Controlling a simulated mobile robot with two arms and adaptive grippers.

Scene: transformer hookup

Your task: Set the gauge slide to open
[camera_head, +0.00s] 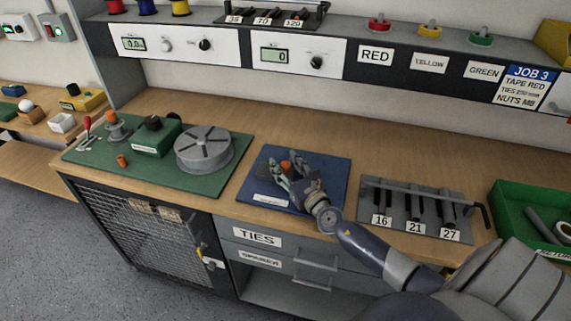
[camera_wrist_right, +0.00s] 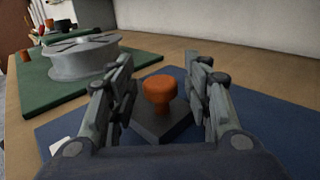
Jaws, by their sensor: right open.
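An orange knob (camera_head: 286,167) on a dark block stands on the blue mat (camera_head: 328,172). The right wrist view shows the knob (camera_wrist_right: 159,91) upright, with the dark block (camera_wrist_right: 160,124) under it. My right gripper (camera_head: 283,177) is open over the mat, with one finger on each side of the knob and visible gaps between. The gripper's fingers (camera_wrist_right: 158,84) hide part of the block and mat. No readable open or closed mark shows, so I cannot tell the slide's setting. My left gripper is not in view.
Left of the blue mat, a green mat (camera_head: 205,188) holds a grey round reel (camera_head: 204,148), a green box and a red-handled lever (camera_head: 87,124). To the right are a tool rack (camera_head: 372,205) and a green bin (camera_head: 510,215). A shelf with gauges runs behind.

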